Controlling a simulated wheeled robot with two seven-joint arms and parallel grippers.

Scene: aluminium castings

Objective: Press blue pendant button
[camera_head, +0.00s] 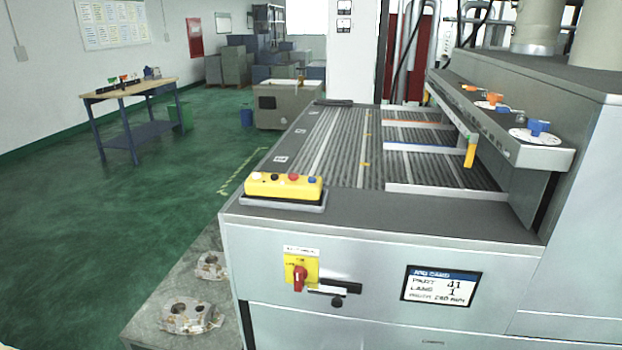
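A yellow pendant box (283,188) lies on a grey tray (270,201) at the near left corner of the machine's top. A row of small buttons sits on its upper face. The blue button (312,180) is at the right end of the row, with a red button (293,177) just left of it. A dark button (275,176) and a pale one are further left. Nothing covers the blue button. Neither of my grippers is in view.
The machine's grey top (400,218) is clear right of the pendant. A ribbed conveyor bed (340,140) lies behind, with a shelf of orange and blue handles on the right. A red switch (299,278) is on the front panel. Metal castings (190,316) lie on a lower surface at left.

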